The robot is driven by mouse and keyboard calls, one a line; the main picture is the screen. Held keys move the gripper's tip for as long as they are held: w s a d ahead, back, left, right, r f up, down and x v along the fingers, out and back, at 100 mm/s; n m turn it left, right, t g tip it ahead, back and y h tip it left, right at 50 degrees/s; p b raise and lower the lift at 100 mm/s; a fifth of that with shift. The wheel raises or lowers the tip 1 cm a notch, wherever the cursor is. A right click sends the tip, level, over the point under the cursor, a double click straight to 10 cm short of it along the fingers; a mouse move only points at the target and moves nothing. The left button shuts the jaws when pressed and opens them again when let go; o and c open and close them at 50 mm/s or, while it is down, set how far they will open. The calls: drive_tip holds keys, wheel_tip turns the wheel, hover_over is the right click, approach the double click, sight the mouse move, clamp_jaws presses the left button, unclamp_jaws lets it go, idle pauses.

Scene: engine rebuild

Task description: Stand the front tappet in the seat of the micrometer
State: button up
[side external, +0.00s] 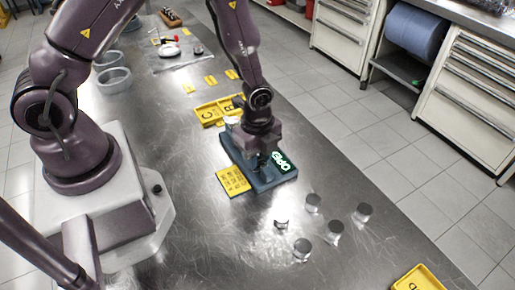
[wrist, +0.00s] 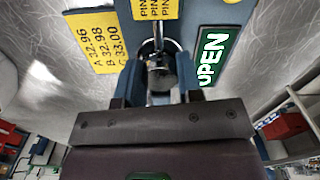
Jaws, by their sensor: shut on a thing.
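The micrometer (side external: 258,178) is a dark blue-grey base on the steel bench with a lit green OPEN display (side external: 282,162). The display also shows in the wrist view (wrist: 213,57). My gripper (side external: 262,160) points down directly over the micrometer. In the wrist view my gripper (wrist: 161,90) is shut on a dark metal cylinder, the tappet (wrist: 161,76), between the fingers. A shiny metal rod of the micrometer (wrist: 157,40) lines up with the tappet. The fingers hide the seat, so I cannot tell whether the tappet touches it.
A yellow card with sizes (side external: 233,181) lies beside the micrometer. A yellow lettered tray (side external: 208,113) is behind; another yellow tray (side external: 418,279) is at the front right.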

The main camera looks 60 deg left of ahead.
drive_tip(key=shift+f, duration=0.2)
drive_tip(key=o, duration=1)
wheel_tip(320, 180, up, 13)
